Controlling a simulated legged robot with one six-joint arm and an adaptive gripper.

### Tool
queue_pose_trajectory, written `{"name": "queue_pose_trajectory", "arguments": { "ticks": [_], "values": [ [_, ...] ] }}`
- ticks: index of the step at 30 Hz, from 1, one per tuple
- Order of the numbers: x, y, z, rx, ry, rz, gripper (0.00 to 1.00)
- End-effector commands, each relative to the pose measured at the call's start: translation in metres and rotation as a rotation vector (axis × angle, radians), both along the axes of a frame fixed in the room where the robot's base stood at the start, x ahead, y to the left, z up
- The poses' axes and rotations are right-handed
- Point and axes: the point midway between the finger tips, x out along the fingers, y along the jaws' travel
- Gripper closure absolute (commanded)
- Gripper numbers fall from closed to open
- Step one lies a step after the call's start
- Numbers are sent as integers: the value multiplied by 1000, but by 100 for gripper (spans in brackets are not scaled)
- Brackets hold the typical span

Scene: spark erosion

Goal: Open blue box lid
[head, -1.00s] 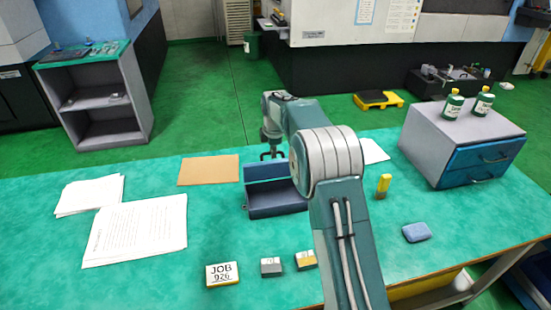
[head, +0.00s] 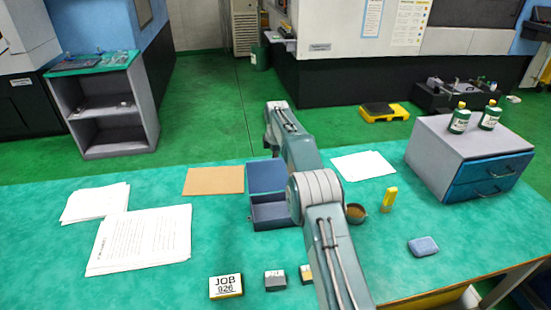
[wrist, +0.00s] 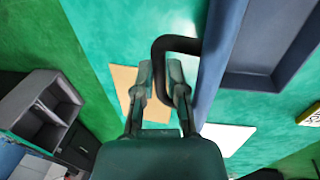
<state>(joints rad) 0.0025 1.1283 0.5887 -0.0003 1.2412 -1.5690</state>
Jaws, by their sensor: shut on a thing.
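The blue box (head: 272,214) sits on the green bench near the middle, and its inside shows. Its blue lid (head: 266,176) stands raised along the far edge. In the wrist view the lid (wrist: 222,50) runs along the right of the fingers, with the open tray (wrist: 270,70) beyond it. My gripper (wrist: 161,75) is shut on the lid's black handle (wrist: 172,42), with the bar between its fingertips. In the head view my fingers and the handle are hidden.
Brown card (head: 214,180) and papers (head: 140,240) lie left of the box. A small round cup (head: 356,213), yellow marker (head: 389,198) and blue sponge (head: 423,246) are right. A drawer cabinet (head: 470,150) with bottles stands far right. A JOB sign (head: 226,287) and small blocks lie in front.

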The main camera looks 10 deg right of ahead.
Motion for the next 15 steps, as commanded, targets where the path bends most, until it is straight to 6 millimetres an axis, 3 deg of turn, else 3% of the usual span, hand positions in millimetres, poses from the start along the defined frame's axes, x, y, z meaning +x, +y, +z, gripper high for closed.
{"name": "queue_pose_trajectory", "arguments": {
  "ticks": [1, 13, 14, 15],
  "values": [
    [5, 2, 7, 1, -28, 2, 100],
    [7, 1, 7, 2, -29, 1, 100],
    [7, 1, 7, 1, -29, 2, 75],
    [7, 1, 7, 1, -28, 2, 57]
  ]
}}
